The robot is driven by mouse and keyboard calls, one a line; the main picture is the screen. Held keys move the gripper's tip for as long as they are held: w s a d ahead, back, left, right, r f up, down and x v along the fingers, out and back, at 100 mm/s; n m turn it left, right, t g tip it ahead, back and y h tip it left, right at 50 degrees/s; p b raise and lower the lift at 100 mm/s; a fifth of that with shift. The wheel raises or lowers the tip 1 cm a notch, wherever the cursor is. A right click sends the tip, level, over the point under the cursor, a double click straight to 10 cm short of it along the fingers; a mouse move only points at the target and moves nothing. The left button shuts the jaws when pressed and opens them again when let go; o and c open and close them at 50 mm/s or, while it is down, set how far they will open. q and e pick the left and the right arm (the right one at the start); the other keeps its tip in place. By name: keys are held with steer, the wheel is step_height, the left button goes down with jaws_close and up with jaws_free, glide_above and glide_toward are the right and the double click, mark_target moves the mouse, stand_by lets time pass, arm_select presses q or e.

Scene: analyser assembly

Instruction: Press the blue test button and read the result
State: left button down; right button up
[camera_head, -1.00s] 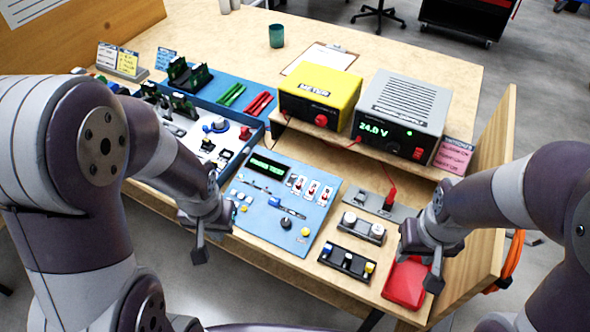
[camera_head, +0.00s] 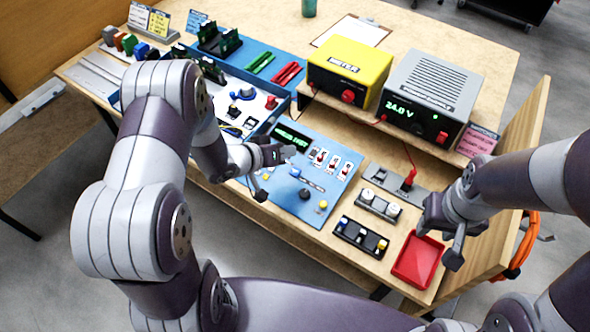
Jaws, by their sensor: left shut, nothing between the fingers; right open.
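The light blue analyser panel (camera_head: 338,190) lies on the table. Its dark display (camera_head: 292,138) shows green text too small to read surely. A blue button (camera_head: 295,172) shows on the panel, above a black knob (camera_head: 305,194) and a yellow button (camera_head: 322,205). My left gripper (camera_head: 286,153) is shut and empty over the panel's left part, just below the display. It hides some controls there, and I cannot tell whether it touches the panel. My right gripper (camera_head: 424,226) is open and empty above the red tray (camera_head: 419,262).
A yellow meter (camera_head: 348,73) and a grey supply (camera_head: 428,98) reading 24.0 stand on a shelf behind. A blue parts tray (camera_head: 262,130) lies at left, and a wooden side wall (camera_head: 520,165) stands at right.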

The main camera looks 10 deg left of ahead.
arm_select(q)
steer(key=b, duration=0.8)
glide_above(295, 171)
steer(key=s+a, duration=0.1)
steer(key=s, duration=0.1)
step_height(295, 171, down, 8)
steer(key=shift+r, duration=0.2)
steer(key=shift+w+f+b, duration=0.25)
steer(key=shift+f+b, duration=0.15)
steer(key=shift+f, duration=0.15)
stand_by(0.6)
steer(key=shift+w+f, duration=0.1)
steer(key=shift+f, duration=0.25)
steer(key=shift+f, duration=0.4)
stand_by(0.4)
steer(key=shift+r, duration=0.1)
steer(key=shift+r+p, duration=0.7)
